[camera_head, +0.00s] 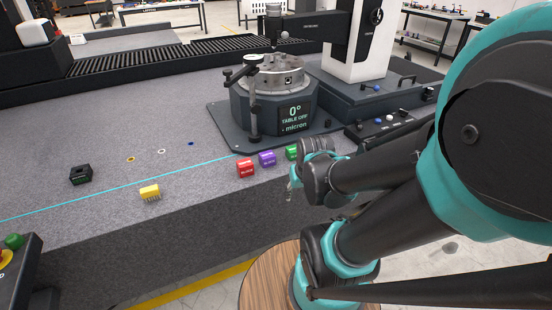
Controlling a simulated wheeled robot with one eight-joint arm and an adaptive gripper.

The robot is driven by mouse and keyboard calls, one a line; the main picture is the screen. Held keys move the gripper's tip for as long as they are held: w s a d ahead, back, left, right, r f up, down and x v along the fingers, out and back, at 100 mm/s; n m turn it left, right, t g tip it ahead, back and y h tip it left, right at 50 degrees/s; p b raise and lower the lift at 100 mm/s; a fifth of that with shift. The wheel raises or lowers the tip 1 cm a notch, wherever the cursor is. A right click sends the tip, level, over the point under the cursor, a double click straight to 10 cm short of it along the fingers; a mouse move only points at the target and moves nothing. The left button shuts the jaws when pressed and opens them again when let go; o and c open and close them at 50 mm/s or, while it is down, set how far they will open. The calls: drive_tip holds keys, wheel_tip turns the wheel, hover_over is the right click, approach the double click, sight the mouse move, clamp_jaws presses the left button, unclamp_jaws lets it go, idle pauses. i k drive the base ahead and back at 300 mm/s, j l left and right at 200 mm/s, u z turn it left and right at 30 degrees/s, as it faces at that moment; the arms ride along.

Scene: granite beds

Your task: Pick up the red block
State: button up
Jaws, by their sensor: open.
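The red block (245,168) sits on the grey granite bed (205,200), near its front edge and in front of the round measuring table. It stands at the left end of a short row with a purple block (267,158) and a green block (291,152). My gripper (291,189) is to the right of the red block and apart from it, near the bed's front edge. It is small in view and partly hidden by my own wrist. It is open, and nothing shows in it.
The round table unit (272,108) with its display stands behind the blocks. A yellow block (150,192), a black box (80,174) and several small rings lie to the left. A control panel (390,122) is at the right. The bed between yellow and red blocks is clear.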

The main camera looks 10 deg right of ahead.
sight(245, 168)
drive_tip(key=l+u, duration=0.1)
drive_tip(key=u, duration=0.3)
drive_tip(key=i+l+u, duration=0.1)
drive_tip(key=u, duration=0.3)
drive_tip(key=l+u, duration=0.15)
drive_tip(key=u, duration=0.2)
drive_tip(key=l+u, duration=0.15)
drive_tip(key=u, duration=0.25)
